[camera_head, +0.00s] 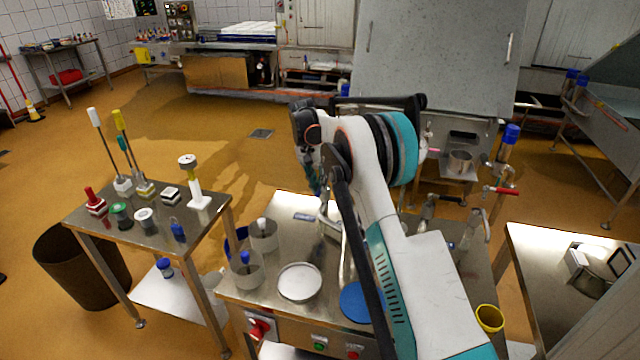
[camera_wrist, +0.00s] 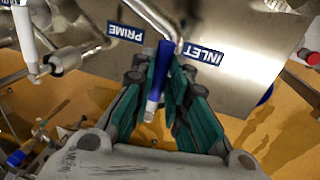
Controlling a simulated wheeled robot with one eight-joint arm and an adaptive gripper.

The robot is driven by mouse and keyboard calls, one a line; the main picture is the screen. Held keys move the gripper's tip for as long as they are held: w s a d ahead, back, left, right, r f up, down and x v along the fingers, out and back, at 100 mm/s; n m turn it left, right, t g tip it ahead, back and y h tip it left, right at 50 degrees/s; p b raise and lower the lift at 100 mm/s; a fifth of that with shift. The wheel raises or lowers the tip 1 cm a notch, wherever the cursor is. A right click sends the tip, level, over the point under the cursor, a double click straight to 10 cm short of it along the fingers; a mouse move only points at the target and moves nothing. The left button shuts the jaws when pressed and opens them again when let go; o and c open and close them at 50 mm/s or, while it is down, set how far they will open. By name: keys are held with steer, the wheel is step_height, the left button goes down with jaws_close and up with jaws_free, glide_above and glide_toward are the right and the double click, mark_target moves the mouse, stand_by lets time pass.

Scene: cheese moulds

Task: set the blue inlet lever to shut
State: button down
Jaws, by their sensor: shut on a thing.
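In the wrist view, the blue inlet lever (camera_wrist: 158,76) runs between the two teal fingers of my gripper (camera_wrist: 160,66), which is shut on it. Its blue grip points toward the wrist, with a pale end nearest the camera. The INLET label (camera_wrist: 203,54) is on the steel panel just right of the lever. The PRIME label (camera_wrist: 125,33) is to its left. In the head view, my arm covers most of the gripper and the lever, so the lever's angle is unclear there.
A steel table (camera_head: 275,205) bears clear cylinders and a round white-topped dish (camera_head: 299,282). A side table (camera_head: 90,222) at left holds brushes and small stamps. A white-handled lever (camera_wrist: 27,40) stands left in the wrist view. Brown floor lies open behind.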

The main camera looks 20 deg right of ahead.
stand_by(0.3)
steer(key=c, duration=1.6)
jaws_free()
steer(key=shift+o, duration=0.2)
step_height(320, 180, up, 12)
steer(key=w+a, duration=0.1)
steer(key=a, duration=0.1)
steer(key=shift+w, duration=0.25)
steer(key=shift+f, duration=0.1)
